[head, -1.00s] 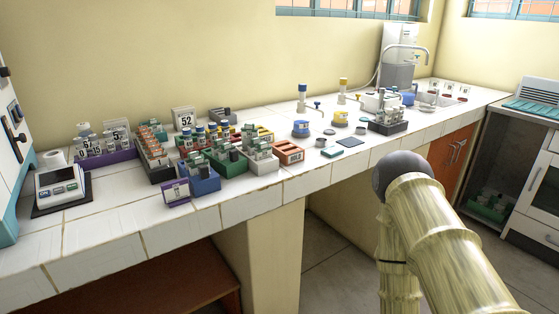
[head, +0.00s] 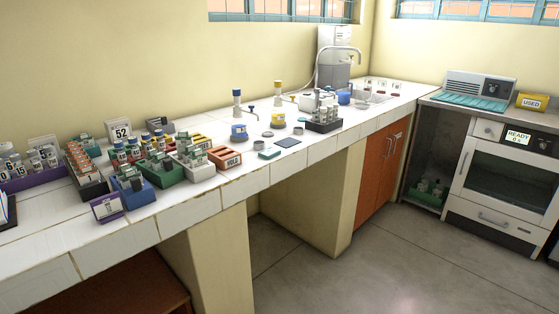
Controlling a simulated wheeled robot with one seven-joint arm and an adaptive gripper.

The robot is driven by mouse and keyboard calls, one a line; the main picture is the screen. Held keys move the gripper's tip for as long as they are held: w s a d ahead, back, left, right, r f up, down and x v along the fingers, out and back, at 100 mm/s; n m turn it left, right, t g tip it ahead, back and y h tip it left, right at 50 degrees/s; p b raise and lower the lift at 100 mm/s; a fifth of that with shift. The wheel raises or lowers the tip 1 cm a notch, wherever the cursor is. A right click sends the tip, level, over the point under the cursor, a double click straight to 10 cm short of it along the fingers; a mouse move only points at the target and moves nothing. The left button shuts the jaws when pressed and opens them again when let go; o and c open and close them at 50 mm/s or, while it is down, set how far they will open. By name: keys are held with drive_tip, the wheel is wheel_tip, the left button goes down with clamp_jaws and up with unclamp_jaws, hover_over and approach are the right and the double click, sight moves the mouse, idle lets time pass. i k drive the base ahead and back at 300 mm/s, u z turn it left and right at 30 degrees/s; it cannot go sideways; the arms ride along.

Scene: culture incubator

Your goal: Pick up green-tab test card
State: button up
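No green-tab test card can be told apart for certain at this size. Small upright cards or vials stand in a blue rack (head: 140,199), a green rack (head: 166,178) and a white rack (head: 201,173) on the left part of the tiled counter. A small teal flat block (head: 269,154) lies on the counter beside a dark flat pad (head: 288,143). My gripper and arm are out of view.
A dark tube rack (head: 324,125) stands toward the sink. An incubator (head: 505,180) reads READY on the right. The grey floor (head: 350,275) is clear.

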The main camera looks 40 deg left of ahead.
sight(198, 158)
drive_tip(key=z, duration=0.5)
drive_tip(key=i, duration=1.7)
drive_tip(key=u, duration=3.3)
